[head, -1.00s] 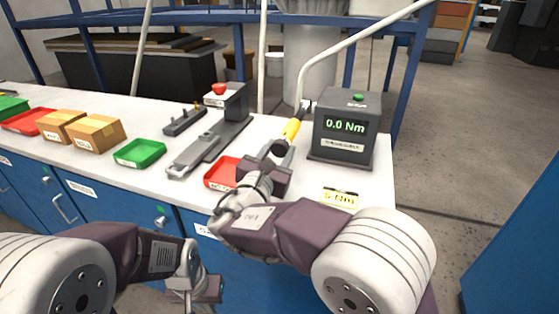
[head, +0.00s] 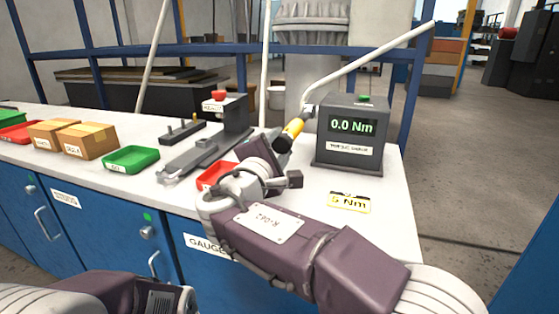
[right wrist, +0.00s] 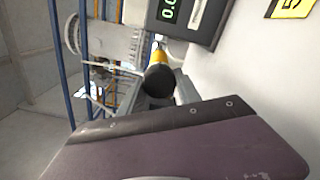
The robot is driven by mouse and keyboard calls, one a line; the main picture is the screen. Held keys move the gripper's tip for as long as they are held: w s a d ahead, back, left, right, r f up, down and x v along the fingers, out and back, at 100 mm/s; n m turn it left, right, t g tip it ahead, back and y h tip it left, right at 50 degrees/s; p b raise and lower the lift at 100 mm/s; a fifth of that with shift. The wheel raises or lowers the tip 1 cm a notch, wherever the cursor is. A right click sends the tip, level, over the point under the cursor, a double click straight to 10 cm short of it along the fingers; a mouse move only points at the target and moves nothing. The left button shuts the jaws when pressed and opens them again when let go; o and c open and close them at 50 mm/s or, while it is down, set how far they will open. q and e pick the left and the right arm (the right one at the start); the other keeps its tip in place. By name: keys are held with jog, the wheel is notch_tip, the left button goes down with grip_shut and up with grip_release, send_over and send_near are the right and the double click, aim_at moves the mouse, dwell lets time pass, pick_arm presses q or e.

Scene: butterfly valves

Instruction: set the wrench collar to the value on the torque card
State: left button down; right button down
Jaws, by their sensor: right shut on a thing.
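The torque wrench (head: 291,132) shows a yellow band and a dark handle end, just left of the torque tester (head: 348,137). My right gripper (head: 277,156) is shut on the wrench at the near, dark end; the fingers hide part of it. In the right wrist view the wrench's round dark end (right wrist: 159,82) points at the camera, with yellow behind it. The collar's scale cannot be read. The torque card (head: 349,202), yellow-edged, reads 5 Nm and lies flat in front of the tester. The tester display reads 0.0 Nm. My left gripper is out of view.
A red tray (head: 214,176) lies left of my right gripper, partly hidden. A grey fixture (head: 205,151) with a red button, a green tray (head: 131,159) and cardboard boxes (head: 90,141) stand further left. The bench front right of the card is clear.

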jog(key=m+b, duration=0.5)
jog(key=shift+f+m, duration=0.2)
jog(key=shift+m, duration=0.1)
jog(key=m+b, duration=0.3)
jog(key=m, duration=0.1)
jog(key=shift+r+m, duration=0.15)
jog(key=shift+m, duration=0.15)
jog(key=m+b, duration=0.3)
jog(key=m, duration=0.2)
jog(key=shift+r, duration=0.15)
jog(key=m+b, duration=0.1)
jog(key=m, duration=0.4)
jog(key=shift+d+r, duration=0.15)
jog(key=shift+m, duration=0.3)
jog(key=c, duration=0.9)
grip_release()
jog(key=shift+o, duration=0.2)
jog(key=shift+s, duration=0.1)
